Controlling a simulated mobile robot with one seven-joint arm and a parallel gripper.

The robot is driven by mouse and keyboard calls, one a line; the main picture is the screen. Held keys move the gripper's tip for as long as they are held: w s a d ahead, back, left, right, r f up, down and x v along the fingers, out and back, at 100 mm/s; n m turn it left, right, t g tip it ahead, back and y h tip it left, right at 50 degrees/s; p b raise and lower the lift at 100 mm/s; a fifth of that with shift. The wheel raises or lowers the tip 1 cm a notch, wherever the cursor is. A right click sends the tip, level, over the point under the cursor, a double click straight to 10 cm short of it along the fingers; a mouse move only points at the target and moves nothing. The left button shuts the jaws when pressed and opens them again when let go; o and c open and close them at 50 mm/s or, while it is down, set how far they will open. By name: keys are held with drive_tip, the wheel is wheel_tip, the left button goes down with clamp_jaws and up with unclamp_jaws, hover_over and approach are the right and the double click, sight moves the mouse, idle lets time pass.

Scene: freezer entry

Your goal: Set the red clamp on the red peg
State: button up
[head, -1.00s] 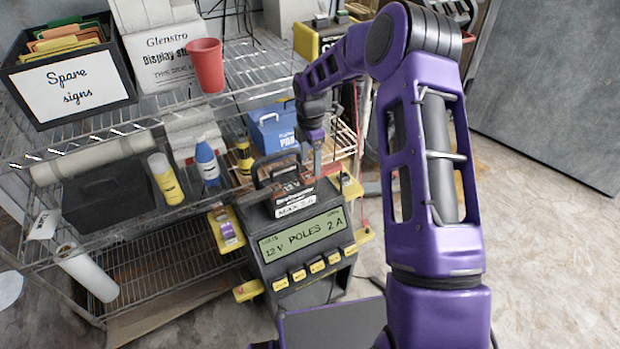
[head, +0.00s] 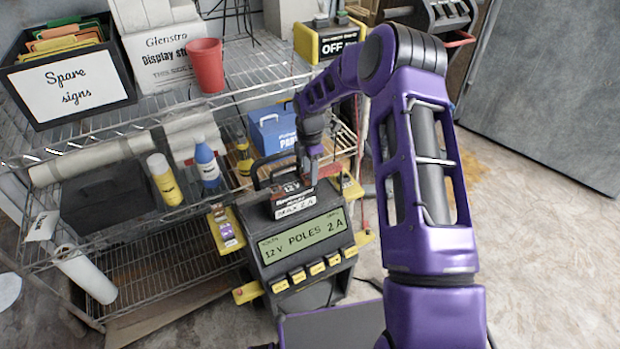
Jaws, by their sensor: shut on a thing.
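A black and yellow charger (head: 303,243) stands in the middle, its display reading "12 V POLES 2 A". A dark battery-like block (head: 292,192) with a red "12 V" label sits on its top, above a "MAX 2 A" tag. My gripper (head: 314,172) points down at the block's right end. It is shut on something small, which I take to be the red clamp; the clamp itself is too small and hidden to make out. I cannot tell whether it touches the block. The red peg is not distinguishable. A thin red cable (head: 357,196) hangs right of the charger.
A wire shelf at left holds a spare-signs box (head: 70,80), a red cup (head: 205,66), bottles (head: 207,168) and a blue box (head: 272,130). A yellow and black box marked OFF (head: 330,42) stands behind my arm. Floor at right is clear.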

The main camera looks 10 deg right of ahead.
drive_tip(key=shift+r, duration=0.1)
clamp_jaws()
wheel_tip(320, 180, up, 14)
drive_tip(key=p, duration=0.4)
drive_tip(key=shift+p, duration=0.35)
idle(0.3)
